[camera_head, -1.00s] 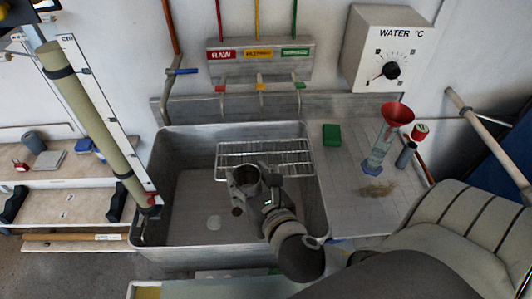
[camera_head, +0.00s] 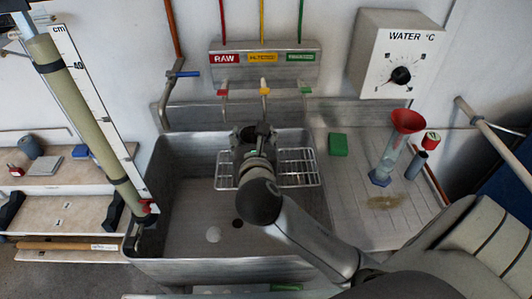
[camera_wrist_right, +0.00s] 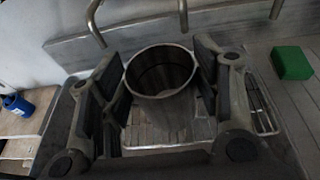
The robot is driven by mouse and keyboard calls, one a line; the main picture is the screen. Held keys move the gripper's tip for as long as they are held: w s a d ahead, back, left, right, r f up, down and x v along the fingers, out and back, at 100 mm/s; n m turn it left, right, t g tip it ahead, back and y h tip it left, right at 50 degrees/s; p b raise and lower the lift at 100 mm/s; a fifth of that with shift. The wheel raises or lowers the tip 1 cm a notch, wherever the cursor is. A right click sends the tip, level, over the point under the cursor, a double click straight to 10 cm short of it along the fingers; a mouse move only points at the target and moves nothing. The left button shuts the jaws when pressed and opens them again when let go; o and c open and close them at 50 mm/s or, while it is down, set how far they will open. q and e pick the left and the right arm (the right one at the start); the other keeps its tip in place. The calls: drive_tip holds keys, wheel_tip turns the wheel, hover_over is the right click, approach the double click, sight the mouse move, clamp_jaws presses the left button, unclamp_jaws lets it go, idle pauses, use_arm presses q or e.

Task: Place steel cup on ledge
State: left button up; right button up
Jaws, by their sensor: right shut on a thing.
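The steel cup (camera_wrist_right: 160,72) is an open-topped metal cup between the two fingers of my right gripper (camera_wrist_right: 158,90) in the right wrist view. The gripper is shut on it, and the cup looks empty from above. In the head view my right gripper (camera_head: 256,132) is over the back of the sink, at the wire rack, and its arm hides most or all of the cup. Behind it runs the metal back ledge (camera_head: 350,112) of the sink, below the taps. My left gripper is not in view.
The sink (camera_head: 190,235) has a wire rack (camera_head: 300,168) across it. Water taps (camera_head: 264,90) hang just behind the gripper. On the right drainboard (camera_head: 345,185) are a green sponge (camera_head: 338,144), a flask with a red funnel (camera_head: 407,121) and small containers.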

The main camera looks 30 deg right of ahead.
drive_tip(key=w+d+f, duration=0.1)
drive_tip(key=f, duration=0.1)
drive_tip(key=d+f, duration=0.1)
drive_tip(key=d, duration=0.1)
drive_tip(key=w+d+f, duration=0.1)
drive_tip(key=f, duration=0.1)
drive_tip(key=shift+w+d+f+b, duration=0.3)
drive_tip(key=shift+w+d+b, duration=0.05)
drive_tip(key=shift+d, duration=0.05)
drive_tip(key=f, duration=0.3)
drive_tip(key=shift+w+d+f, duration=0.1)
drive_tip(key=shift+w+d, duration=0.1)
drive_tip(key=shift+d, duration=0.15)
drive_tip(key=shift+f, duration=0.4)
drive_tip(key=o, duration=1.4)
drive_tip(key=shift+f, duration=0.15)
drive_tip(key=shift+o, duration=0.2)
drive_tip(key=shift+s+a, duration=0.1)
drive_tip(key=shift+s, duration=0.05)
drive_tip(key=v, duration=1.1)
drive_tip(key=shift+s+r+b, duration=0.3)
